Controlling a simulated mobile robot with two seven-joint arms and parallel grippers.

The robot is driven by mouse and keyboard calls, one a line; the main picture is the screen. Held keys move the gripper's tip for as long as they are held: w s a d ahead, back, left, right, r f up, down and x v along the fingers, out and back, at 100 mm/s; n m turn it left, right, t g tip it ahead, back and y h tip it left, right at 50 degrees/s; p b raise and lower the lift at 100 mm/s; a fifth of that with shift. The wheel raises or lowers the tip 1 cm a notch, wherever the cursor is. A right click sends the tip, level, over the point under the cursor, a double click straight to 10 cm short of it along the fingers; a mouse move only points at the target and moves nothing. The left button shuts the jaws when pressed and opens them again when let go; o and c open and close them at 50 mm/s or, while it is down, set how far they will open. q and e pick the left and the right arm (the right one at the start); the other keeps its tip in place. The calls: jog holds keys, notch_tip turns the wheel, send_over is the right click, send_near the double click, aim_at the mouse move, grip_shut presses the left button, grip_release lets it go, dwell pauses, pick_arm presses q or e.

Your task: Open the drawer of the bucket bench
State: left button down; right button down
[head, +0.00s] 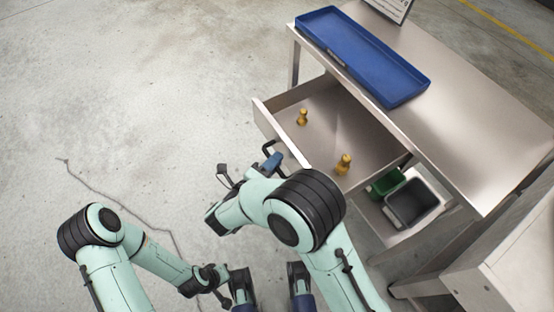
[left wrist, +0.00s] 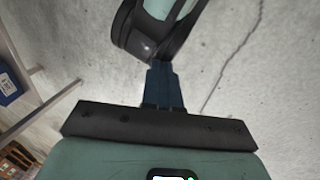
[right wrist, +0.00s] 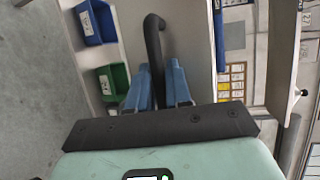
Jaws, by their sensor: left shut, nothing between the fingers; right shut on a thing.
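The bucket bench (head: 465,110) is a metal table at the right of the head view. Its drawer (head: 335,122) stands pulled out toward me, with two brass-coloured pieces (head: 302,117) (head: 344,164) inside. My right gripper (head: 271,160) is at the drawer front, shut on the dark drawer handle (head: 267,147). In the right wrist view the handle (right wrist: 153,40) runs between the blue fingers (right wrist: 158,75). My left gripper (left wrist: 163,70) is shut and empty in the left wrist view, away from the drawer. In the head view its fingers are hard to make out.
A blue tray (head: 411,97) lies on the bench top, near a sign (head: 393,8). Below the drawer are a green bin (head: 385,181) and a dark bin (head: 437,203). A cabinet (head: 510,270) stands at the lower right. The floor (head: 150,90) at the left is clear.

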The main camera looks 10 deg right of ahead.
jog(key=c, duration=1.1)
grip_release()
pick_arm(q)
jog(key=shift+s+d+r+g+p, duration=0.15)
jog(key=shift+s+d+r+p, duration=0.15)
jog(key=shift+s+r, duration=0.15)
jog(key=shift+s+d+r+g+p, duration=0.15)
jog(key=shift+s+r+p, duration=0.15)
jog(key=shift+s, duration=0.2)
pick_arm(e)
jog(key=v, duration=1.3)
jog(key=shift+s+a+r, duration=0.1)
jog(key=shift+s+r, duration=0.05)
